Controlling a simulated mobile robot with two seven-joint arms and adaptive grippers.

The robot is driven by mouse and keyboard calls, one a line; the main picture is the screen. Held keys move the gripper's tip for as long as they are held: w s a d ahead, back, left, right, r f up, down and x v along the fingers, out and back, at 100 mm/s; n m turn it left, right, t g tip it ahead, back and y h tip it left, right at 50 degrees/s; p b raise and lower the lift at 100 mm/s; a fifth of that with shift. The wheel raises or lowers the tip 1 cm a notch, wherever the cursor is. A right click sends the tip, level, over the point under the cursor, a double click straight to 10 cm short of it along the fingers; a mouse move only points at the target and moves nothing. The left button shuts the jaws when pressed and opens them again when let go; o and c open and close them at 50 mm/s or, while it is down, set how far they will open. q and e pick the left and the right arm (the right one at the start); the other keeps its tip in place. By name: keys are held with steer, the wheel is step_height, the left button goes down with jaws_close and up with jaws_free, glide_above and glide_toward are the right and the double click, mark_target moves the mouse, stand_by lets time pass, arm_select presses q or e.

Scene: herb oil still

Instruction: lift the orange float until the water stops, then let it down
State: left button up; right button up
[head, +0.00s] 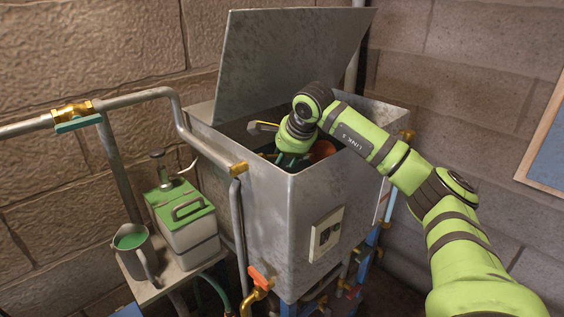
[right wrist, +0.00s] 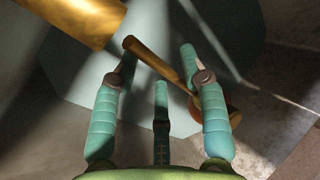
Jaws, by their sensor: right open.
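My right gripper (head: 287,158) reaches down into the open metal tank (head: 262,207); its fingertips are hidden there in the head view. In the right wrist view the gripper (right wrist: 158,62) is open, its teal fingers spread on both sides of a thin brass rod (right wrist: 158,62). The rod slants down right to a rounded orange-brown piece (right wrist: 226,112), partly behind a finger. A thicker golden cylinder (right wrist: 82,18) crosses the upper left. An orange-brown rounded surface, likely the float (head: 322,150), shows just right of the gripper in the head view. I cannot tell the water level. My left gripper is out of view.
The tank's lid (head: 288,62) stands raised behind the opening. A grey pipe (head: 186,122) with a brass fitting runs to the tank's left wall. A green-lidded canister (head: 183,222) and a jug (head: 135,247) stand on a small shelf at left. An orange-handled tap (head: 260,280) sits below.

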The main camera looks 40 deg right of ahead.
steer(key=v, duration=1)
steer(key=shift+a+r, duration=0.15)
steer(key=shift+r, duration=0.15)
steer(key=shift+o, duration=0.3)
steer(key=shift+s, duration=0.1)
stand_by(0.5)
